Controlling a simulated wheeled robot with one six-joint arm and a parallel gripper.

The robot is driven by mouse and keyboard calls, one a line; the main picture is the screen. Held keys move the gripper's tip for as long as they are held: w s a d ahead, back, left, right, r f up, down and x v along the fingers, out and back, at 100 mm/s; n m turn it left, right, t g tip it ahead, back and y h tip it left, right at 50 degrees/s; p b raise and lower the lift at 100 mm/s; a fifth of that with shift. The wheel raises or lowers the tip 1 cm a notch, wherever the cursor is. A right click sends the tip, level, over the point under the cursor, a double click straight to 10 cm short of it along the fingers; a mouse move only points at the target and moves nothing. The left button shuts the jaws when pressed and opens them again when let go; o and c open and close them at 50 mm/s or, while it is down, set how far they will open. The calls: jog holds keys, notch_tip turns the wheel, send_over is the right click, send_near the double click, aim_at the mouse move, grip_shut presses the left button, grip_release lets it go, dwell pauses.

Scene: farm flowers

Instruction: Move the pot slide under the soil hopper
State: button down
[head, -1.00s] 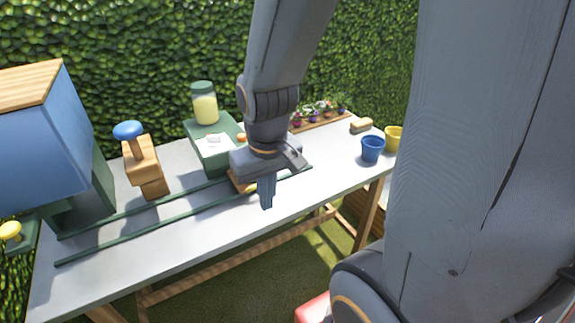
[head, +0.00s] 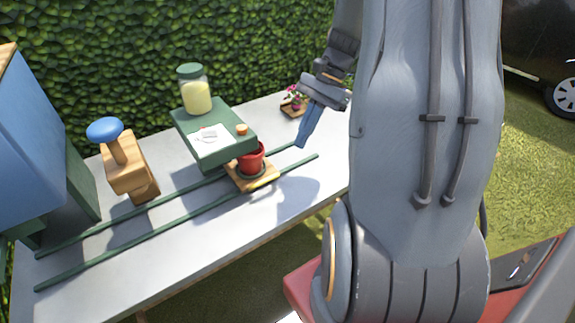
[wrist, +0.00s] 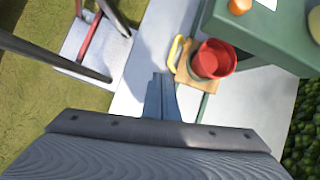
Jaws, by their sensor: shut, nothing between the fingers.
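The pot slide (head: 262,183) is a small wooden board on two green rails, right of the middle of the bench. A red pot (head: 251,160) stands upright on it; its contents cannot be made out. The wrist view shows the slide (wrist: 183,76), the pot (wrist: 213,58) and a yellow handle (wrist: 180,48) at the slide's edge. The soil hopper (head: 28,140) is the blue box at the far left, cut off by the frame, near the rails' left end. My gripper (head: 302,142) is shut and empty, above and right of the slide, apart from it. Its fingers (wrist: 162,82) also show in the wrist view.
A wooden press with a blue knob (head: 104,131) stands behind the rails, between hopper and slide. A green stand (head: 217,145) with a jar (head: 195,92) and paper is just behind the slide. A flower tray (head: 293,111) is at the back right. The rails left of the slide look clear.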

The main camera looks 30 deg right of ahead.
jog(key=d+m+t+y, duration=0.2)
jog(key=d+m, duration=0.2)
jog(key=d, duration=0.2)
jog(key=p+x, duration=0.1)
jog(key=x, duration=0.3)
jog(key=p+x, duration=0.1)
jog(key=x, duration=0.4)
jog(key=a+r+p+x, duration=0.1)
jog(key=p+x, duration=0.1)
jog(key=x, duration=0.2)
jog(key=shift+w+a+f, duration=0.1)
jog(key=shift+a+f, duration=0.05)
jog(key=shift+f, duration=0.05)
